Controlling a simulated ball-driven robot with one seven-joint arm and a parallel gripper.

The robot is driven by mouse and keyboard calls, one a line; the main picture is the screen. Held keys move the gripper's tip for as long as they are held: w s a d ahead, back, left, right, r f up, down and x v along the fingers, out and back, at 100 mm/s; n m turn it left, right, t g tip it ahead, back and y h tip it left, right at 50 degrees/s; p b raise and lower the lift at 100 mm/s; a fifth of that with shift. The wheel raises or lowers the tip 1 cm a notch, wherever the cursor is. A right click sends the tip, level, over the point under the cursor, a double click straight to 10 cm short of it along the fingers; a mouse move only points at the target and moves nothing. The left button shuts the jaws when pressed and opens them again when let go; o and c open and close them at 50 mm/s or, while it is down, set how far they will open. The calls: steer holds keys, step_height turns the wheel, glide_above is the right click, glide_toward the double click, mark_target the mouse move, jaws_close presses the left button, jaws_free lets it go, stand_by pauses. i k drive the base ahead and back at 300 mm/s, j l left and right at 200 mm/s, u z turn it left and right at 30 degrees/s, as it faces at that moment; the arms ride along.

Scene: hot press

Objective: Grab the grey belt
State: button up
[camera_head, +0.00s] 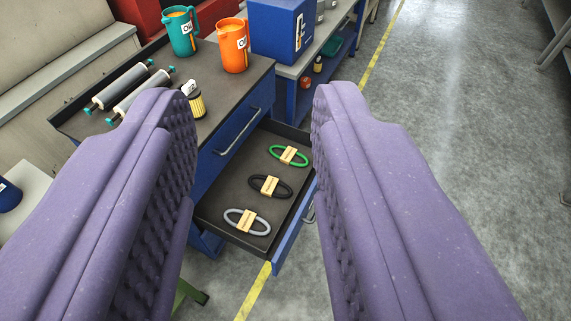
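The grey belt (232,227) is a loop with a tan paper band around its middle. It lies flat at the near end of an open drawer (217,202), in the camera_head view. A black belt (284,191) and a green belt (302,161), each with a tan band, lie behind it in the same drawer. My gripper (255,108) has two large purple padded fingers spread wide apart. It is open, with nothing between the fingers, and it is above and short of the drawer, not touching the belts.
The drawer belongs to a blue workbench (240,131) bearing a teal jug (180,36), an orange jug (233,46), rollers (137,88) and a yellow filter (194,100). A blue box (281,30) stands behind. Open grey floor (450,130) lies to the right.

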mark_target(247, 220)
steer(key=i+j, duration=0.4)
steer(key=i, duration=0.15)
steer(key=i+j+z, duration=0.1)
steer(key=i+j, duration=0.35)
steer(key=i+z, duration=0.1)
steer(key=z, duration=0.35)
steer(key=j+z, duration=0.1)
steer(key=z, duration=0.35)
steer(key=i+j+z, duration=0.1)
steer(key=z, duration=0.35)
